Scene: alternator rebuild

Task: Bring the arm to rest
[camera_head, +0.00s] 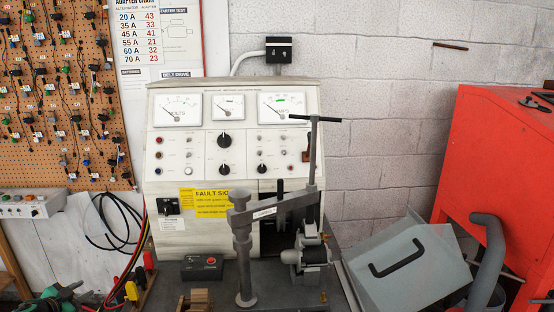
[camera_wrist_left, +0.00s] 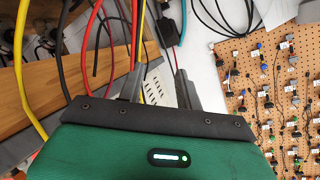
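My left gripper (camera_head: 68,292) shows at the bottom left corner of the head view, mostly cut off by the frame edge. It also shows in the left wrist view (camera_wrist_left: 158,84), with its two dark fingers apart and nothing between them. Coloured cables (camera_wrist_left: 100,40) hang close beyond the fingers in that view. A small dark and green part at the bottom right edge of the head view may be my right gripper (camera_head: 543,300); too little of it shows to tell its state.
A test bench (camera_head: 168,240) with meters stands at the centre. Before it are a grey clamp stand (camera_head: 243,260), an alternator (camera_head: 310,257) and a small switch box (camera_head: 202,267). A grey bin (camera_head: 410,265) and red cabinet (camera_head: 495,150) stand right. A pegboard (camera_head: 60,110) hangs left.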

